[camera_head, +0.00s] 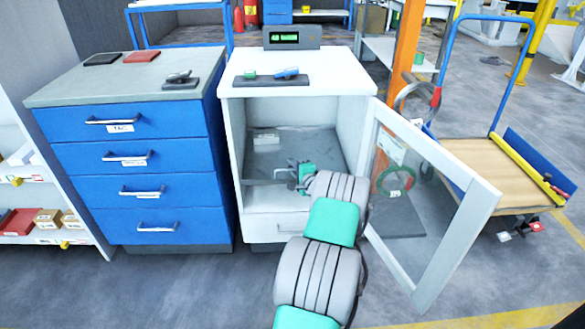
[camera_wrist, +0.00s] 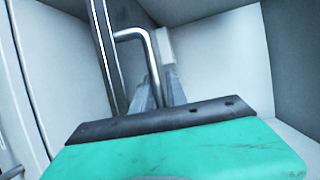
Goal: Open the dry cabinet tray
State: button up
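The white dry cabinet (camera_head: 232,130) stands in the middle of the head view with its glass door (camera_head: 440,205) swung open to the right. A grey tray (camera_head: 300,140) is inside, with a small pale box (camera_head: 266,139) near its back left. My gripper (camera_head: 283,172) is inside the opening at the tray's front. In the wrist view, a bent metal handle (camera_wrist: 148,50) runs down beside or between the grey fingers of my gripper (camera_wrist: 160,88). The contact and finger gap are hidden by the gripper body.
A blue drawer cabinet (camera_head: 135,154) stands close on the left. A display (camera_head: 291,38) and a dark mat (camera_head: 271,80) with small tools are on the white cabinet top. A cart (camera_head: 490,172) stands right, beyond the open door. The arm fills the front.

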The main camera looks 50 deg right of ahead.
grip_shut()
dwell(1.2)
